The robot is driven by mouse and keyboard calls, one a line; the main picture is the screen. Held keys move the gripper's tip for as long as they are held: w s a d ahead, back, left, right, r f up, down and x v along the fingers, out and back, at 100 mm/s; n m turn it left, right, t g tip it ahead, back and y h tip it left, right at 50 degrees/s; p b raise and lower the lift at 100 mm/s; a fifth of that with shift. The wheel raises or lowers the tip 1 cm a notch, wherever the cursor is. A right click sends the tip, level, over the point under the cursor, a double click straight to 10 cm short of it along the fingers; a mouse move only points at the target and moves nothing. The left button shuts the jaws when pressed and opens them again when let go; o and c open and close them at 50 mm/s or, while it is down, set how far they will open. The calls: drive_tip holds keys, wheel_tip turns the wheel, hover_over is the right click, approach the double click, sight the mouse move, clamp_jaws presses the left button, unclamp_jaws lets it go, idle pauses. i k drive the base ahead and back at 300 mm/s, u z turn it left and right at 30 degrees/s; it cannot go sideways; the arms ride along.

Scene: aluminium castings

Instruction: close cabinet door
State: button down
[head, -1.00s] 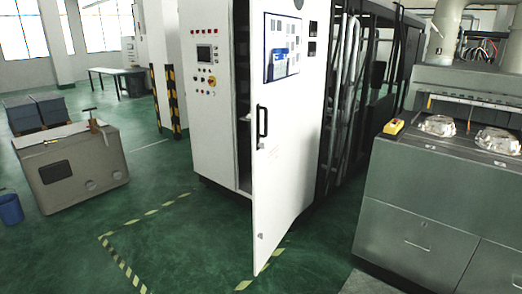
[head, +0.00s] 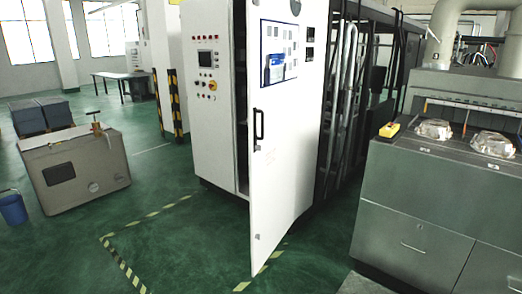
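The white cabinet door (head: 285,150) stands ajar in the middle of the head view, swung out toward me. Its black handle (head: 259,125) is near the door's left edge, and papers in a blue-framed holder (head: 279,52) are on its upper part. The cabinet (head: 212,130) is white, with a small screen and several buttons on its front left of the door. A dark gap shows between the cabinet and the door's free edge. My gripper is not in view.
A grey workbench (head: 415,215) with two metal castings (head: 433,129) stands at the right. A beige box (head: 75,170) and a blue bucket (head: 12,208) are at the left. Yellow-black posts (head: 175,100) stand behind the cabinet's left side.

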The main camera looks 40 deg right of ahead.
sight(273, 26)
drive_tip(key=z, duration=0.1)
drive_tip(key=i, duration=0.95)
drive_tip(key=u, duration=0.05)
